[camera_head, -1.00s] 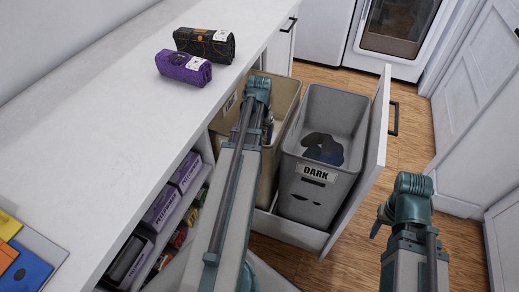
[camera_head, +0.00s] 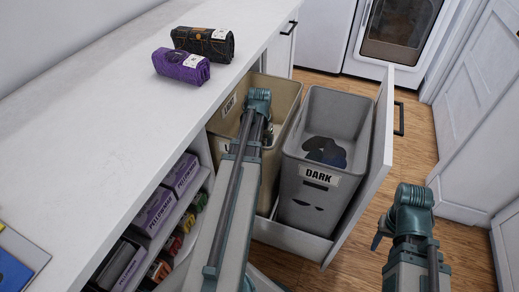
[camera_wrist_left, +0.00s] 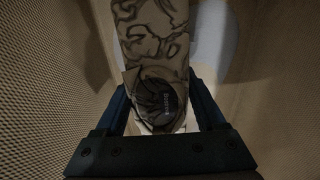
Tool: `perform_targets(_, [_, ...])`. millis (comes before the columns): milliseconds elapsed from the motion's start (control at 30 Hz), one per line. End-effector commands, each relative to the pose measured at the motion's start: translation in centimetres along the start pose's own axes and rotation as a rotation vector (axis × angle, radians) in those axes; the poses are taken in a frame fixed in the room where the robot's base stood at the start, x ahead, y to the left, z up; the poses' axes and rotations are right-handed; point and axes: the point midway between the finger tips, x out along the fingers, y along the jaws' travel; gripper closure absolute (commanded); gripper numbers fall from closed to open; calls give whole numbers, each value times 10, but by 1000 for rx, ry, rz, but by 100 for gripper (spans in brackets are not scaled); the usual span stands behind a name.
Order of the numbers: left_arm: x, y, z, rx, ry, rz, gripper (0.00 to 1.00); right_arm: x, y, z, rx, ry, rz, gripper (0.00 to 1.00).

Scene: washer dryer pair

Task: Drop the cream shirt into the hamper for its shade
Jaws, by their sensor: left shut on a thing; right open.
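The cream shirt (camera_wrist_left: 155,45), a rolled cloth with black swirls and a dark round label, is in my left gripper (camera_wrist_left: 158,92) in the left wrist view. The gripper is shut on it, between tan woven walls. In the head view my left arm reaches over the tan light hamper (camera_head: 280,92), and its gripper and the shirt are hidden there. The grey dark hamper (camera_head: 300,200), labelled DARK, stands to the right with dark cloth inside. My right gripper (camera_head: 378,238) is open and empty, right of the drawer.
Both hampers sit in a pulled-out drawer (camera_head: 378,165). A black roll (camera_head: 203,41) and a purple roll (camera_head: 181,66) lie on the white counter (camera_head: 110,130). Boxes fill shelves below. A white front-loading machine (camera_head: 398,35) stands behind; wooden floor (camera_head: 415,145) is open at right.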

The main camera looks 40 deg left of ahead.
Motion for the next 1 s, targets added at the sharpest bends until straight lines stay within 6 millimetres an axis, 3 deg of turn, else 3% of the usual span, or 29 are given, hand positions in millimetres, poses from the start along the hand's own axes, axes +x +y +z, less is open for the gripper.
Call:
perform_targets(400, [9,0,0,0,0,0,100,9,0,-1,-1,0,2,50])
perform_targets(433, [10,0,0,0,0,0,22,9,0,-1,-1,0,2,50])
perform_targets(567, [10,0,0,0,0,0,0,9,0,-1,0,0,2,50])
perform_targets(1000, [2,0,0,0,0,0,0,2,0,0,0,0,1,50])
